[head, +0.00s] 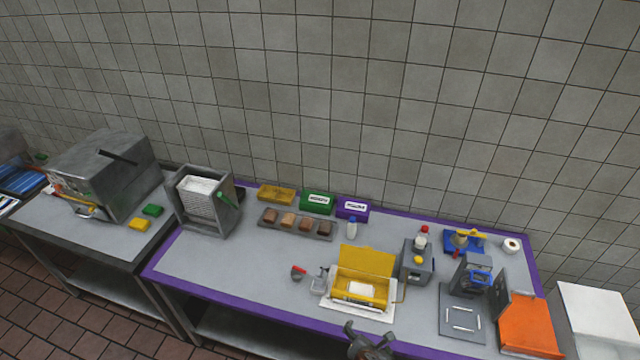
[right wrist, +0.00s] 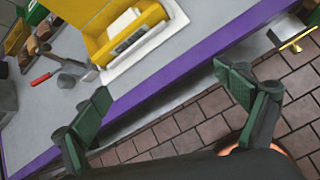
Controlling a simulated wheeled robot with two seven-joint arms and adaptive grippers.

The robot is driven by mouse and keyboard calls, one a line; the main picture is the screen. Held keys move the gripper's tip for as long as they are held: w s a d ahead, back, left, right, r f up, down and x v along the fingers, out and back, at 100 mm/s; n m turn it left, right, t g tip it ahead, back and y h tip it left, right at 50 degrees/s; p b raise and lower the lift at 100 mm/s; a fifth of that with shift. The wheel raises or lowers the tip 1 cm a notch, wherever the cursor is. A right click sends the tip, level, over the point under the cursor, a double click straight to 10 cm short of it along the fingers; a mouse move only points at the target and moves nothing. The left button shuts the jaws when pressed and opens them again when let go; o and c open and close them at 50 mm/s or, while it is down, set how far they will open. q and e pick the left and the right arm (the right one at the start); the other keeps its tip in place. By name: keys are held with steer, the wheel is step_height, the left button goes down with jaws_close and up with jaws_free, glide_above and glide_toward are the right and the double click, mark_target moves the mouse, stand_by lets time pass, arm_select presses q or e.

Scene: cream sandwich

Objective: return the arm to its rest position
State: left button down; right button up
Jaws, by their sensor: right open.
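My right gripper (head: 368,343) shows at the bottom of the head view, in front of the purple front edge of the table (head: 225,280). In the right wrist view its two green-padded fingers (right wrist: 165,95) are spread wide apart with nothing between them. They hang over the table's edge and the brick floor. The yellow machine (head: 362,280) with its lid up stands on a white board just beyond the gripper, with a white block inside. It also shows at the top of the right wrist view (right wrist: 100,42). My left gripper is not in either view.
A red-handled tool (head: 298,272) lies left of the yellow machine. A grey device (head: 417,262) stands to its right. A tray of brown blocks (head: 296,224) sits behind. An orange board (head: 527,325) lies at the right end. The table's left front is clear.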

steer(key=s+d+m+g+y, duration=0.1)
steer(key=s+d+m+g, duration=0.1)
steer(key=s+d+m, duration=1.05)
steer(key=s+d+m+g, duration=0.2)
steer(key=s+d+m, duration=0.65)
steer(key=m, duration=0.75)
step_height(320, 180, down, 40)
steer(key=s+a+g+b, duration=0.1)
steer(key=s+a+b, duration=0.15)
steer(key=b, duration=0.95)
arm_select(q)
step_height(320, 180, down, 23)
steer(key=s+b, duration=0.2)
steer(key=b, duration=0.8)
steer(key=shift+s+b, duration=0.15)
steer(key=shift+b, duration=0.15)
arm_select(e)
steer(key=s+f, duration=0.6)
steer(key=f, duration=0.3)
steer(key=s+f+n+g, duration=0.1)
steer(key=s+f, duration=0.6)
steer(key=f, duration=0.3)
steer(key=s+f+y, duration=0.1)
steer(key=s+f, duration=0.6)
steer(key=f, duration=0.3)
steer(key=shift+g, duration=0.4)
